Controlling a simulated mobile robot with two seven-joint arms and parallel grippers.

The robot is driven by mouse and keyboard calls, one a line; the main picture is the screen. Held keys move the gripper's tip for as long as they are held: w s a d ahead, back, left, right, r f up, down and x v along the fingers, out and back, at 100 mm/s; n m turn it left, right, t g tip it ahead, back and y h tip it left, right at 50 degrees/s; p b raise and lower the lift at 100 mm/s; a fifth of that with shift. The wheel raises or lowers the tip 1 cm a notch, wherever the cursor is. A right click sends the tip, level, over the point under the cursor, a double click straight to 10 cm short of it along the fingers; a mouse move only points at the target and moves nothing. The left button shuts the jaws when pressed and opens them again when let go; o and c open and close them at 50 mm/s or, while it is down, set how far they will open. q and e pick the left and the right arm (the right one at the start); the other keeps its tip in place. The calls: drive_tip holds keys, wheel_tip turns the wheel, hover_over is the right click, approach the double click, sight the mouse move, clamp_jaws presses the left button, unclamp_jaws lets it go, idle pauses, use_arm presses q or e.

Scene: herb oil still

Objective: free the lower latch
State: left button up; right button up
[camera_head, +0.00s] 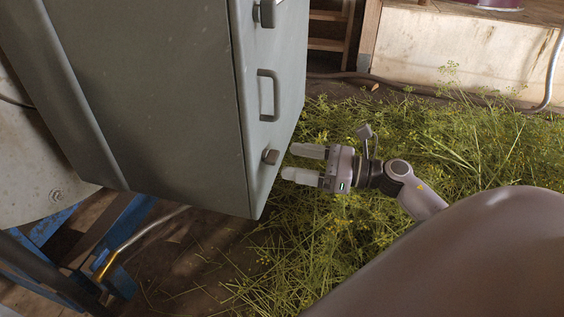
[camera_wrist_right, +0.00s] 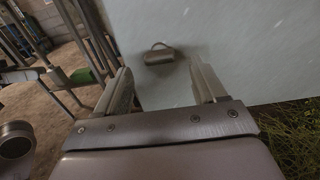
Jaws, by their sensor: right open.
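A grey-green metal cabinet (camera_head: 150,95) fills the left of the head view. On its door edge are an upper latch (camera_head: 267,13), a looped handle (camera_head: 270,95) and the lower latch (camera_head: 270,156), a small dark knob near the bottom corner. My right gripper (camera_head: 304,163) is open, its two pale fingers pointing left at the lower latch, close to it. In the right wrist view the latch (camera_wrist_right: 159,56) shows on the pale door face, ahead of and between the open fingers (camera_wrist_right: 160,88), with nothing held. My left gripper is not in view.
Cut green herbs with yellow flowers (camera_head: 420,135) cover the floor under and behind my right arm. A blue metal frame (camera_head: 125,235) and a bent pipe (camera_head: 140,240) stand below the cabinet at left. A hose (camera_head: 400,85) runs along the back.

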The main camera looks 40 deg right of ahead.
sight(278, 158)
drive_tip(key=shift+x, duration=1.75)
drive_tip(key=c, duration=1.1)
drive_tip(key=shift+o, duration=0.2)
